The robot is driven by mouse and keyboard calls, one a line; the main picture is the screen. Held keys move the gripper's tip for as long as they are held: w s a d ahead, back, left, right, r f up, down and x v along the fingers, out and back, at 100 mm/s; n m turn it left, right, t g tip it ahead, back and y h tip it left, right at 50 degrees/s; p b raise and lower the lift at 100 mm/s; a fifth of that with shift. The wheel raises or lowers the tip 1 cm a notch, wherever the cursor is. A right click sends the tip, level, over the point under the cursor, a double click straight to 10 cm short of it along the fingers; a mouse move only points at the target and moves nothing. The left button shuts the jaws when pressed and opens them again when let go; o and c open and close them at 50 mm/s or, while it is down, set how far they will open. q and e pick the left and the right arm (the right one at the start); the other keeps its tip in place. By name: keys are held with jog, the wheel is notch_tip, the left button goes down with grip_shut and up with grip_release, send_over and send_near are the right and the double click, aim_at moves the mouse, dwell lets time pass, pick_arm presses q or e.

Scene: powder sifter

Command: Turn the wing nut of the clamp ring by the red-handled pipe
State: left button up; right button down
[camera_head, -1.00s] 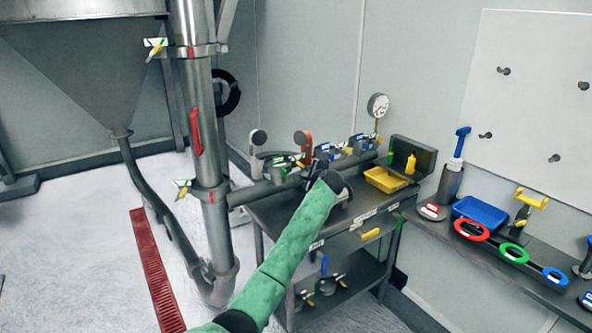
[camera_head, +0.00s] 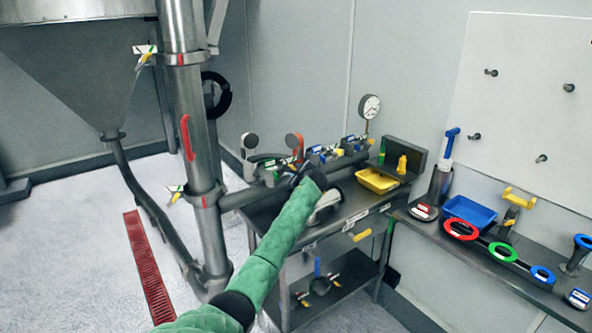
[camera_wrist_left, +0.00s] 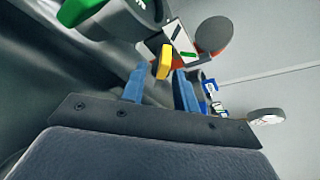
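On the bench, a red-handled pipe piece (camera_head: 294,143) stands at the back of a row of pipe fittings. My left gripper (camera_head: 300,170) reaches over the bench among these fittings; its fingers are hard to make out there. In the left wrist view a yellow wing nut (camera_wrist_left: 164,61) sits by a white and green tag (camera_wrist_left: 170,38). My left gripper's two blue fingers (camera_wrist_left: 160,78) are apart, one on each side of the nut's lower end. I cannot tell whether they touch it. The clamp ring is mostly hidden. My right gripper is not in view.
A tall pipe (camera_head: 196,110) with a red handle stands left of the bench. A yellow tray (camera_head: 378,182) and a gauge (camera_head: 369,107) are on the bench's right side. A side shelf (camera_head: 478,252) carries a blue tray (camera_head: 470,211) and several coloured rings.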

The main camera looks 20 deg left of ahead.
pick_arm(q)
jog(key=shift+w+a+f, duration=0.1)
jog(key=shift+w+a, duration=0.05)
jog(key=shift+w, duration=0.2)
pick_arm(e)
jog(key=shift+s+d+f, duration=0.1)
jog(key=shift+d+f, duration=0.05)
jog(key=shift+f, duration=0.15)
pick_arm(q)
grip_shut()
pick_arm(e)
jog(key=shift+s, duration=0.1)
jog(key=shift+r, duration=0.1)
